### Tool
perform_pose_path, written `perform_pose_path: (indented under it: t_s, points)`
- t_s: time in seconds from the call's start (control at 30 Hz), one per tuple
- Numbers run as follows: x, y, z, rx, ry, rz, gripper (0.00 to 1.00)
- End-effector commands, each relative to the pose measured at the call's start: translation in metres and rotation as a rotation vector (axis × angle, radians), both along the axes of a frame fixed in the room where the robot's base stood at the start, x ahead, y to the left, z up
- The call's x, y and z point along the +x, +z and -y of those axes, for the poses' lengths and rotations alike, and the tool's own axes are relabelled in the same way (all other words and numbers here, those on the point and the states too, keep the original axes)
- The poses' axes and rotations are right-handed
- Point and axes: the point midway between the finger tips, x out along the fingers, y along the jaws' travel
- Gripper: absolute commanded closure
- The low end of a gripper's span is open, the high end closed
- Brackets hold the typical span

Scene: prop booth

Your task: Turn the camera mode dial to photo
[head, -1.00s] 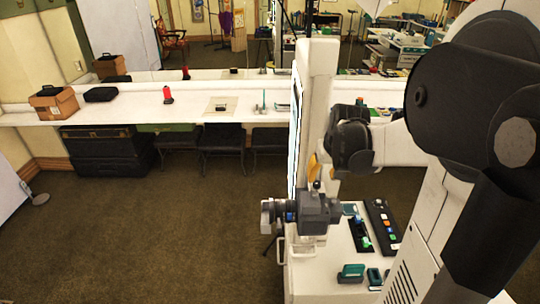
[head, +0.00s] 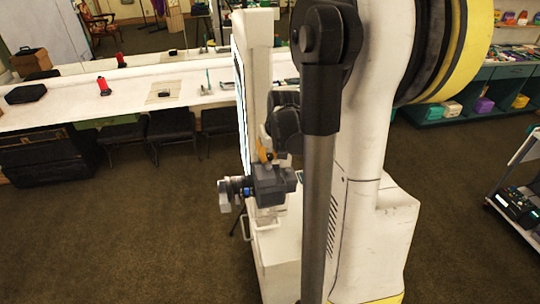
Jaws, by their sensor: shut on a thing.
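The dark grey camera (head: 272,187) stands near the middle of the head view, its lens pointing left, above the white cart (head: 276,260). My gripper (head: 267,157) reaches down to the top of the camera from behind; an orange-yellow part shows there. It is shut on the mode dial at the camera's top. The dial itself is too small and covered to see its marks or setting. A thick grey and black arm link of mine hides what lies just right of the camera.
A tall white upright panel (head: 256,60) stands behind the camera. A long white counter (head: 60,112) runs along the back left, with a red item (head: 104,86) on it. Dark chairs (head: 178,134) stand under it. A trolley (head: 518,205) stands at far right. Open carpet lies at left.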

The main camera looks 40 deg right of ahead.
Motion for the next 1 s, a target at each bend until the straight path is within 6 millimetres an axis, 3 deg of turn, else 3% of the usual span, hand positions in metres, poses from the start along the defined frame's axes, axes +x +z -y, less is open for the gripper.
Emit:
perform_pose_path:
  t_s: [0.43,0.8,0.83,0.9,1.0]
  points:
    - [0.0014,-0.0017,-0.0019,0.000,-0.348,-0.001,1.00]
    - [0.0009,-0.0001,-0.0019,0.000,-0.389,-0.001,1.00]
    - [0.0009,-0.0001,-0.0019,0.000,-0.388,-0.001,0.78]
    - [0.0010,-0.0001,-0.0019,0.001,-0.387,-0.001,0.56]
    - [0.0011,0.0000,-0.0018,0.001,-0.387,-0.001,0.56]
